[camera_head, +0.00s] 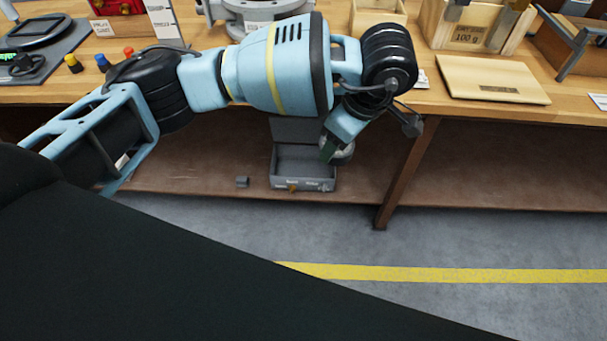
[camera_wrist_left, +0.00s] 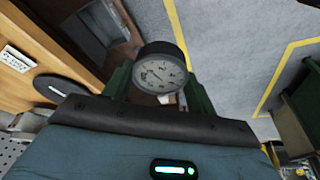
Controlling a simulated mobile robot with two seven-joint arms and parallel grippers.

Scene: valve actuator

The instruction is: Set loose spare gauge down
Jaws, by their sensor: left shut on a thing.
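The spare gauge (camera_wrist_left: 160,73) is a round dial with a black rim and a pale face, clear in the left wrist view. My left gripper (camera_wrist_left: 158,92) is shut on it, with a dark green finger on each side. In the head view the gripper (camera_head: 333,150) points down below the bench's front edge. There the gauge (camera_head: 345,152) shows only in part, at the right side of an open grey box on the lower shelf. I cannot tell whether the gauge touches the box. My right gripper is not in view.
A table leg (camera_head: 405,180) is to the right. On the bench top lie a wooden board (camera_head: 490,78) and a weight box (camera_head: 465,38).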

